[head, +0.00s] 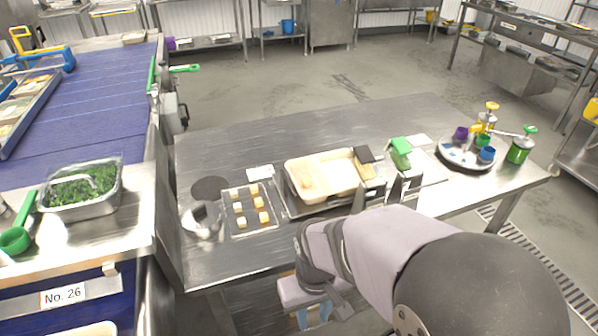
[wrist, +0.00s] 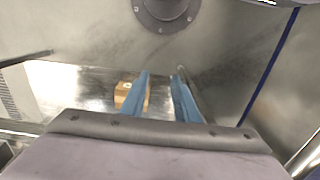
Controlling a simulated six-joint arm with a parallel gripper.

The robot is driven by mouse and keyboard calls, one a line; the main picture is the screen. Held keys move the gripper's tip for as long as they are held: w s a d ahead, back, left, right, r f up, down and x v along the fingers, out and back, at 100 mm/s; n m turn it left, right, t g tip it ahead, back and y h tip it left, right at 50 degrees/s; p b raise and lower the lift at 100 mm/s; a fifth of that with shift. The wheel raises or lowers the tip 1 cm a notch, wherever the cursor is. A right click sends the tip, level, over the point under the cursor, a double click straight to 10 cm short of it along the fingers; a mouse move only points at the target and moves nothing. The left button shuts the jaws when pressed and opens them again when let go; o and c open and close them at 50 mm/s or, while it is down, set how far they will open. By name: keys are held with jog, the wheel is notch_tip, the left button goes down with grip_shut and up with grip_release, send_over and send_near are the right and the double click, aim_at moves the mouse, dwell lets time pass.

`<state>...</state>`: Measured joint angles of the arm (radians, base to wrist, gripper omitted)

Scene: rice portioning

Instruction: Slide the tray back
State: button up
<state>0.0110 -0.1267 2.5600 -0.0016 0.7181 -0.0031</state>
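A beige tray (head: 291,167) holding pale rice stands near the middle of the steel table in the head view, on a dark metal base with dark blocks at its right end. A smaller flat tray (head: 233,229) with several small yellowish pieces lies left of it. My gripper (head: 313,318) hangs down in front of the table's front edge, apart from both trays. Its blue fingers (wrist: 162,74) also show in the wrist view, spread with an empty gap between them. My arm covers part of the table's front right.
A clear bowl (head: 203,220) and a dark disc stand left of the small tray. A green-topped item (head: 400,150) and a round tray with coloured cups (head: 465,159) are to the right. A small brown box (wrist: 124,93) shows beyond my fingers. The table's back is clear.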

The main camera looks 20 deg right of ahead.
notch_tip(320, 180, up, 5)
jog(key=s+g+p, duration=0.1)
jog(key=g+p, duration=0.1)
jog(key=p, duration=0.5)
jog(key=t+p, duration=0.6)
jog(key=p, duration=0.1)
send_near(284, 174)
jog(key=f, duration=0.1)
jog(key=shift+w+f+t, duration=0.1)
jog(key=shift+t, duration=0.2)
jog(key=shift+p+x, duration=1.35)
jog(key=shift+x, duration=2.35)
grip_shut()
